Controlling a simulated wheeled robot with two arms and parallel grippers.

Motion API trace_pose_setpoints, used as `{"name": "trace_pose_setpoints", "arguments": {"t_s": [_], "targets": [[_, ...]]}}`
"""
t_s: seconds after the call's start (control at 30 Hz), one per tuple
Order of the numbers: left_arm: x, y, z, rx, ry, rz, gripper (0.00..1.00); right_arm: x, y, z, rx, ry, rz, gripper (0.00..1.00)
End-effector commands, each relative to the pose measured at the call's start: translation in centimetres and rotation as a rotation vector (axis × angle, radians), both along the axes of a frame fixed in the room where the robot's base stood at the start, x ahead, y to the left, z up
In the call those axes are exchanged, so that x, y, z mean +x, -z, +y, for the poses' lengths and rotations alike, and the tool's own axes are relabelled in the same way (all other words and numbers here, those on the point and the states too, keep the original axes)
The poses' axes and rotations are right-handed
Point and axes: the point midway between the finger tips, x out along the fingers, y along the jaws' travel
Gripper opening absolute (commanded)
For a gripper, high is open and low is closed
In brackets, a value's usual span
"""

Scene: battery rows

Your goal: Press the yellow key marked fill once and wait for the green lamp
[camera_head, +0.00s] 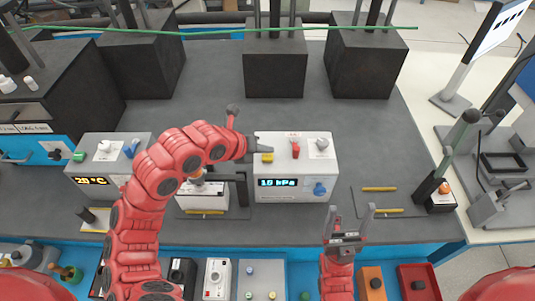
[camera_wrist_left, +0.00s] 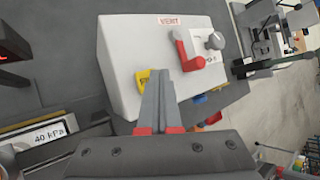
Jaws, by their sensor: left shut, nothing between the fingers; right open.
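A white box (camera_head: 330,168) with a lit blue display (camera_head: 278,182), reading about 16 hPa, stands mid-table. The yellow key (camera_head: 267,158) is at the left of its top; it also shows in the left wrist view (camera_wrist_left: 142,80), its lettering partly hidden by my fingers. My left gripper (camera_head: 267,149) is shut and empty, its fingertips right at the key; I cannot tell whether they touch it. It also shows in the left wrist view (camera_wrist_left: 160,75). My right gripper (camera_head: 351,209) is open and empty in front of the box. I cannot make out a lit green lamp.
A red lever (camera_head: 295,150) and a grey knob (camera_head: 322,144) stand on the box top, right of the key. A blue knob (camera_head: 319,189) is on its front. Another box (camera_head: 95,180) reads about 20 °C at left. Dark blocks (camera_head: 275,70) stand behind.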

Motion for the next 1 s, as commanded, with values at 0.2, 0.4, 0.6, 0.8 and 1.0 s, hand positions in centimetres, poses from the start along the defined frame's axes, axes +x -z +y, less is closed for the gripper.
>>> {"name": "trace_pose_setpoints", "arguments": {"t_s": [0.2, 0.4, 0.6, 0.8, 1.0], "targets": [[0.0, -0.2, 0.0, 0.0, 0.0, 0.0, 0.0, 0.0, -0.1, 0.0, 0.0, 0.0, 0.0, 0.75], [0.0, -0.5, 0.0, 0.001, -0.001, -0.001, 0.0, 0.0, -0.2, 0.0, 0.0, 0.0, 0.0, 0.75], [0.1, -2.0, 0.0, 0.0, -0.002, -0.002, 0.0, 0.0, -0.8, 0.0, 0.0, 0.0, 0.0, 0.75], [0.1, -4.2, 0.0, 0.0, -0.001, -0.004, 0.0, 0.0, -1.5, 0.0, 0.0, 0.0, 0.0, 0.75], [0.0, -5.4, 0.0, -0.001, -0.001, -0.002, 0.0, 0.0, -1.9, 0.0, 0.0, 0.0, 0.0, 0.75]]}}
